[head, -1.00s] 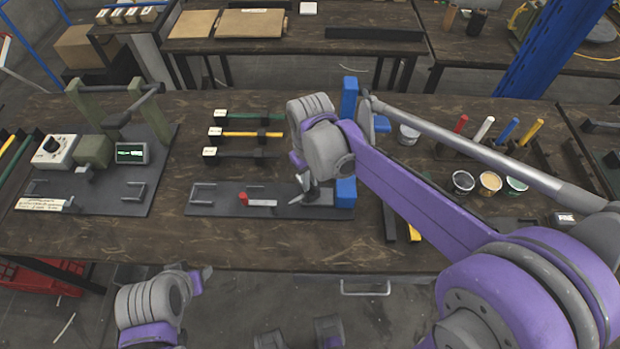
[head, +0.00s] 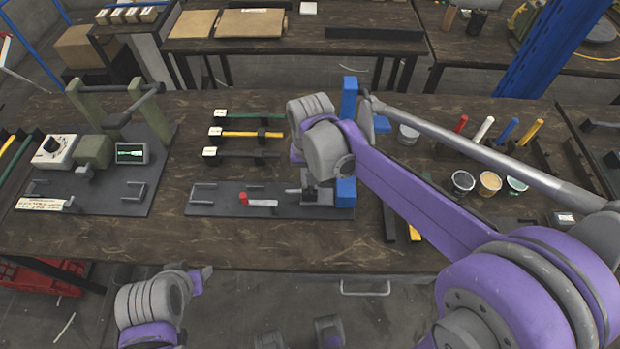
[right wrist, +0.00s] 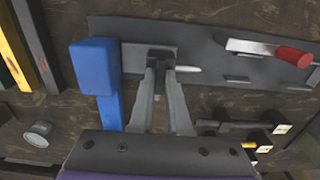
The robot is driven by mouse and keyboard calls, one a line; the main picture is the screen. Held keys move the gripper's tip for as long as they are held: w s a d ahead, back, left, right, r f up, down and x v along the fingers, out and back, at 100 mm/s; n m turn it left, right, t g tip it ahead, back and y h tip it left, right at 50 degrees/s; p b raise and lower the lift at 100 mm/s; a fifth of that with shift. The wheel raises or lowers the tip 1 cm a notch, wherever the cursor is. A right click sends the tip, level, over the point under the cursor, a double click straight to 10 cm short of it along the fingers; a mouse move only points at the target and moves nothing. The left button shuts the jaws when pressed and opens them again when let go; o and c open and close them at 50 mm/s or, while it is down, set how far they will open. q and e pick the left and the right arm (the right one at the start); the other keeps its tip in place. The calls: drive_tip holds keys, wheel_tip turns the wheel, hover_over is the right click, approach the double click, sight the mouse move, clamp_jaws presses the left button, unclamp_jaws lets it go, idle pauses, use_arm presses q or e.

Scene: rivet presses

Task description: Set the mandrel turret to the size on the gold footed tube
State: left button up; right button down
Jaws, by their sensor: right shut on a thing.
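A dark base plate (head: 225,199) on the bench carries a red-handled lever (head: 258,202) and, at its right end, a blue block (head: 346,193). A dark turret-like piece (right wrist: 158,57) with a pale pin (right wrist: 188,69) sits beside the blue part (right wrist: 95,66) in the right wrist view. My right gripper (right wrist: 161,72) is shut on this dark piece; my arm largely hides the grip in the head view. A yellow tube with a dark foot (head: 238,134) and white end tag lies behind the plate; its tag is unreadable. My left gripper (head: 205,273) is by the front edge, its jaws unclear.
Green (head: 258,115) and black (head: 235,153) tubes lie beside the yellow one. A left plate holds a dial box (head: 55,151) and a small screen (head: 131,153). Small tubs (head: 490,182) and upright coloured rods stand on the right. Bare bench lies between the two plates.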

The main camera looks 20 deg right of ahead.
idle(0.4)
drive_tip(key=c, duration=0.9)
unclamp_jaws()
wheel_tip(320, 180, up, 11)
drive_tip(key=shift+f+p, duration=0.1)
drive_tip(key=shift+p, duration=0.4)
drive_tip(key=s+d+f+n+t, duration=0.1)
drive_tip(key=s+d+f, duration=0.1)
drive_tip(key=s, duration=0.3)
drive_tip(key=s+d+f+n+t+p, duration=0.1)
drive_tip(key=s+d+f+t, duration=0.1)
drive_tip(key=s+f, duration=0.1)
drive_tip(key=s+d+f+n+t+p, duration=0.1)
drive_tip(key=s+d+f+t, duration=0.1)
drive_tip(key=s, duration=0.4)
drive_tip(key=shift+s+d+f, duration=0.25)
drive_tip(key=shift+s, duration=0.05)
